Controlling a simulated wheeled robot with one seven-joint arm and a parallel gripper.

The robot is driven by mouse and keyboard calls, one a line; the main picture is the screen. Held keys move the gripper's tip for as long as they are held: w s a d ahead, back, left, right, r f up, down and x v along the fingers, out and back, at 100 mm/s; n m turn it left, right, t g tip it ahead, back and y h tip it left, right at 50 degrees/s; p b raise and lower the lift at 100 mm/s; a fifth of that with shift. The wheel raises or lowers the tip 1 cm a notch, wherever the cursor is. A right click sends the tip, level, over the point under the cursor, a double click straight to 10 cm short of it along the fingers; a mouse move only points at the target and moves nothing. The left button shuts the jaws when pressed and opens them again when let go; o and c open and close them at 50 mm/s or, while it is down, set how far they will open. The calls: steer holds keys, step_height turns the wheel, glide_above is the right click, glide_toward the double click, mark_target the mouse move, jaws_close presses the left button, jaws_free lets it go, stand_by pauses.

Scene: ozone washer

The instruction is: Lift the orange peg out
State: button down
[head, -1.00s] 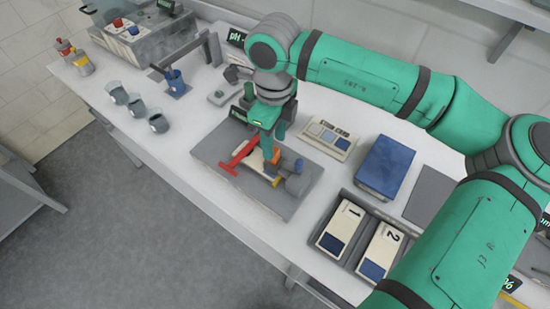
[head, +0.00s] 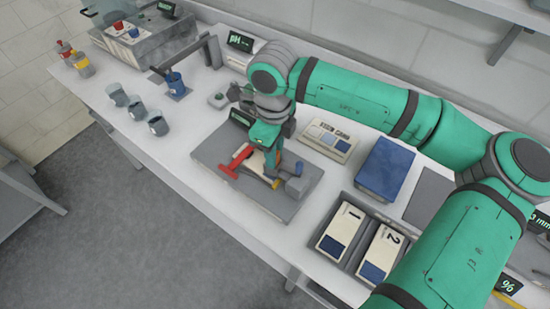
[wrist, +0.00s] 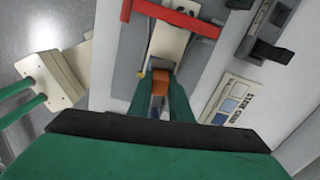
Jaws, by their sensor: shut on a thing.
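The orange peg (wrist: 161,76) shows as a small orange block between the fingertips of my gripper (wrist: 160,92) in the wrist view. My gripper is shut on it. The fingers hide its sides, and I cannot tell whether its lower end is clear of the fixture. A cream plate (wrist: 166,45) with a red bar (wrist: 178,16) across it lies just beyond the peg. In the head view my gripper (head: 271,168) points down over the grey base (head: 223,151), beside the red bar (head: 236,163). The peg is mostly hidden by the fingers there.
A cream panel (head: 327,141) with coloured pads and a blue box (head: 385,168) stand right of the base. A grey tray with cards 1 (head: 341,229) and 2 (head: 381,250) is at the front right. Several small cups (head: 137,108) stand at the left.

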step_height(320, 180, up, 18)
steer(key=shift+f, duration=0.25)
stand_by(1.9)
stand_by(0.4)
